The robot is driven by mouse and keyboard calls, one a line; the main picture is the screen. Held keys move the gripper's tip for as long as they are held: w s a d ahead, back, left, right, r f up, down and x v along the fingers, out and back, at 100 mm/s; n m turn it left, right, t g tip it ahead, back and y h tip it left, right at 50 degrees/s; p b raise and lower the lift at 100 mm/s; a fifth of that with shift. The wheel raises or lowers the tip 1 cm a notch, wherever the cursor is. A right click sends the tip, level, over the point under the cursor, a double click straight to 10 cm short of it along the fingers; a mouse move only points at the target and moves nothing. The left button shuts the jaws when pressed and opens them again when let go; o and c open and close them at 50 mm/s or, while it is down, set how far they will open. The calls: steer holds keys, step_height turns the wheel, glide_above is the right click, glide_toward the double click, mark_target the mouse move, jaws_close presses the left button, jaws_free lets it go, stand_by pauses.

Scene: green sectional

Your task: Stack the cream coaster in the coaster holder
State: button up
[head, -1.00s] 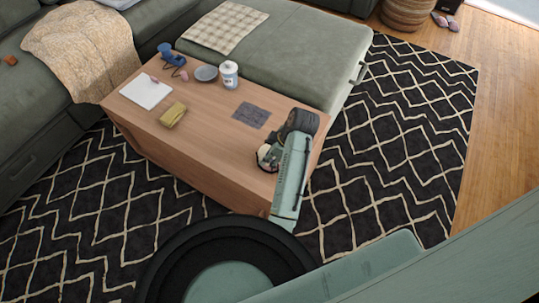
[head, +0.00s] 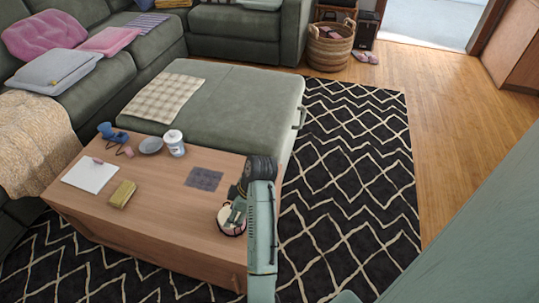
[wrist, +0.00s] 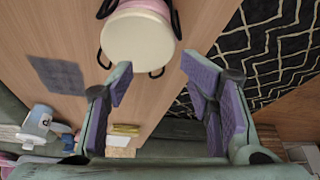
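The coaster holder (wrist: 158,72), a black wire frame with looped posts, stands on the wooden table. The cream coaster (wrist: 137,45) lies in it between the posts, on top of pink coasters (wrist: 146,5). I cannot tell whether it sits fully level. In the head view the holder is partly hidden by my arm, and the cream coaster shows as a pale disc (head: 232,229). My gripper (wrist: 158,75) is open with nothing between its purple-padded fingers. It is close to the holder, apart from the coaster as far as I can see.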

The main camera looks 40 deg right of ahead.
steer(key=s+d, duration=0.7)
steer(key=d, duration=0.2)
steer(key=shift+d, duration=0.3)
stand_by(0.6)
